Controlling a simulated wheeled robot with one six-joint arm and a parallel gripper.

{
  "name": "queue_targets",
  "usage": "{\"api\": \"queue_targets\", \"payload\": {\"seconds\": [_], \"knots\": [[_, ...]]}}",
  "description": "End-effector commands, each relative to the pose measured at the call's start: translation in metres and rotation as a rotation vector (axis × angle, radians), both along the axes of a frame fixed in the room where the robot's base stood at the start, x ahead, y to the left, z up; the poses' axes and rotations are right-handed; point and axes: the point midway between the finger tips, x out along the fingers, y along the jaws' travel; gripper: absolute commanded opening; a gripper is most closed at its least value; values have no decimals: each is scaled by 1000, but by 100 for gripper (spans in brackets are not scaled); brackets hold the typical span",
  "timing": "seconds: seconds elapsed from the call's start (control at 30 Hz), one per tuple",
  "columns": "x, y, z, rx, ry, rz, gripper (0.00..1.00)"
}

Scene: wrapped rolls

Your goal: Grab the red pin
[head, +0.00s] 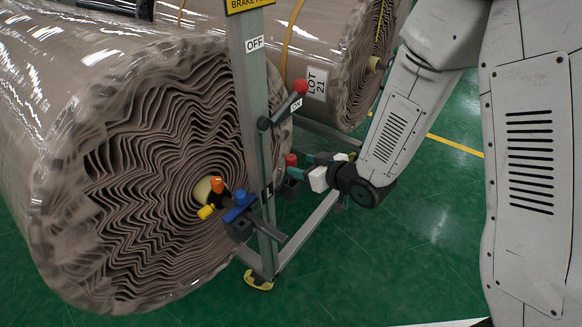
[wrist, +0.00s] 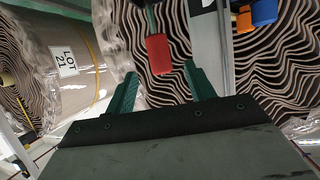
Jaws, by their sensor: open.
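The red pin (head: 291,159) shows in the head view as a small red cap just right of the grey post. In the wrist view the red pin (wrist: 158,55) hangs from a dark stem, in line with the gap between my fingers. My gripper (head: 303,172) is beside the post at the pin, with its green fingers apart. In the wrist view my gripper (wrist: 160,72) has one finger on each side of the red pin, with visible space at both sides. I see no clear contact.
A grey post (head: 246,100) carries an ON/OFF lever with a red ball knob (head: 301,86). Orange (head: 217,184), yellow (head: 206,211) and blue (head: 237,205) parts sit left of the post. Green floor (head: 430,230) is clear at right.

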Motion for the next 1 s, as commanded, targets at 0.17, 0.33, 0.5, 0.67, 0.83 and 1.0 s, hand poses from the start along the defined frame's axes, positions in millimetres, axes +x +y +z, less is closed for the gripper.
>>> {"api": "queue_targets", "payload": {"seconds": [0.17,0.33,0.5,0.67,0.83,1.0], "knots": [[14,13,-8,2,-1,2,54],[31,28,-14,2,-1,2,54],[47,42,-22,1,-1,1,54],[52,46,-24,1,-1,0,54],[52,45,-24,1,0,0,51],[52,45,-24,1,-1,0,4]]}}
